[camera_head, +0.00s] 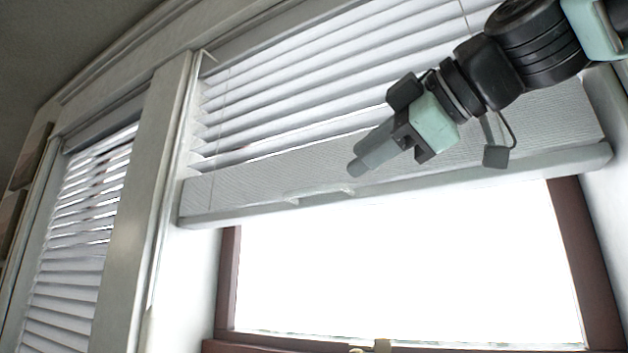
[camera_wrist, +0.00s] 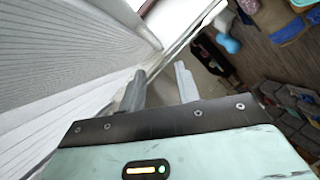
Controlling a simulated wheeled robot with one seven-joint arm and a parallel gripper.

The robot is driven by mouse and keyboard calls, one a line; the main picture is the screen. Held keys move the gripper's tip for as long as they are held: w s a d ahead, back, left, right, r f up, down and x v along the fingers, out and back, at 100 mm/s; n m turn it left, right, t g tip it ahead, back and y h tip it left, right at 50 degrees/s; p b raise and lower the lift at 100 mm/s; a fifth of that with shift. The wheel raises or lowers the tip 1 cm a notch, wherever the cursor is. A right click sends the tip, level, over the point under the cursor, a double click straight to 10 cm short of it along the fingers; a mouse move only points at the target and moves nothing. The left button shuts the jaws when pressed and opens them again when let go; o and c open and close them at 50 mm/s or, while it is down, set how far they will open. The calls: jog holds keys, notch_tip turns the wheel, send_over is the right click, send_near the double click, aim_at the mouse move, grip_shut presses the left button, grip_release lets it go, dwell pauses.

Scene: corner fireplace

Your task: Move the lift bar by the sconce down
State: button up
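The lift bar (camera_head: 480,180) is the pale rail along the bottom of the raised blind (camera_head: 300,165) in the head view. It slants slightly and has a small handle (camera_head: 320,192) near its middle. My gripper (camera_head: 357,168) is just above and to the right of that handle in the picture, in front of the blind's stacked slats. In the wrist view, the fingers of my gripper (camera_wrist: 160,70) stand apart with nothing between them. The ribbed blind (camera_wrist: 60,60) lies close to their left. I cannot tell whether a finger touches the bar. No sconce is visible.
Bright window glass (camera_head: 400,265) in a brown frame (camera_head: 228,285) is open below the bar. A second blind (camera_head: 75,240) hangs lower at the left, beyond a white post (camera_head: 140,200). The wrist view shows the wooden floor (camera_wrist: 265,60) with dark and blue items far below.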

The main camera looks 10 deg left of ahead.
aim_at(311, 191)
jog(key=p+x, duration=0.2)
jog(key=x, duration=0.3)
jog(key=p+x, duration=0.3)
jog(key=x, duration=0.1)
jog(key=shift+w+a+r, duration=0.15)
jog(key=shift+w+a, duration=0.1)
jog(key=shift+a, duration=0.05)
jog(key=shift+p+x, duration=0.45)
jog(key=shift+x, duration=0.4)
grip_shut()
